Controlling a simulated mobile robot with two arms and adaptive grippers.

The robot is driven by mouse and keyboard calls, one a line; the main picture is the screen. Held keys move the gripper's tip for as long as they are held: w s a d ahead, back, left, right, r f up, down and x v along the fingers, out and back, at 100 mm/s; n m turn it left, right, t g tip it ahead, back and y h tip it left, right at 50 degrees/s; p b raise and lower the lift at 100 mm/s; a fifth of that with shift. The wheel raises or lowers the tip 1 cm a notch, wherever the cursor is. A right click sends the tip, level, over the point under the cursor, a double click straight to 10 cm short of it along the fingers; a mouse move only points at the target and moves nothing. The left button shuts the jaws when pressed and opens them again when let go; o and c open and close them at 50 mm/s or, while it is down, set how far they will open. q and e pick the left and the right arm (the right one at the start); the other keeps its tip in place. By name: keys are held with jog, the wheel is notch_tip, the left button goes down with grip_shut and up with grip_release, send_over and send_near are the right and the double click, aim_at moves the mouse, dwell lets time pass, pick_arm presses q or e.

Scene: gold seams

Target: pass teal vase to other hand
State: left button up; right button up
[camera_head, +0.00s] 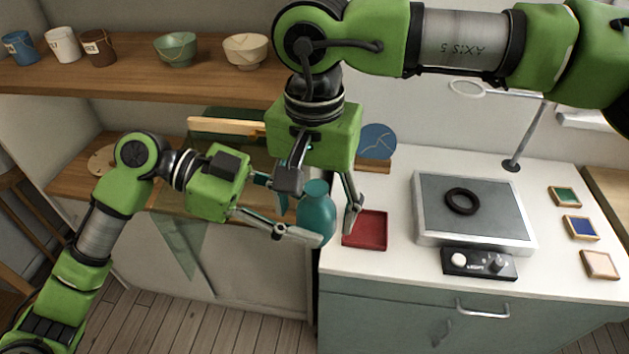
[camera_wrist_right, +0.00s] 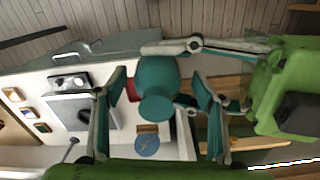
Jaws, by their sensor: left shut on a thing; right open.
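The teal vase (camera_head: 315,214) is upright in the air at the left end of the white counter. My left gripper (camera_head: 303,222) comes from the left and is shut on the vase's body. My right gripper (camera_head: 322,205) points down from above, open, with one finger on each side of the vase. In the right wrist view, the vase (camera_wrist_right: 155,72) shows mouth-on between my open right fingers, with gaps on both sides. The left gripper's fingers (camera_wrist_right: 178,72) reach it there from the right.
A red tray (camera_head: 366,230) lies on the counter just right of the vase. A grey plate with a black ring (camera_head: 462,201) and a control box (camera_head: 479,264) are farther right. A shelf (camera_head: 130,85) holds cups and bowls. A blue cracked plate (camera_head: 377,140) stands behind.

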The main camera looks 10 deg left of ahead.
jog(key=shift+f, duration=0.9)
jog(key=c, duration=1.3)
pick_arm(q)
jog(key=o, duration=1.3)
pick_arm(e)
jog(key=shift+c, duration=0.2)
pick_arm(q)
jog(key=shift+o, duration=0.2)
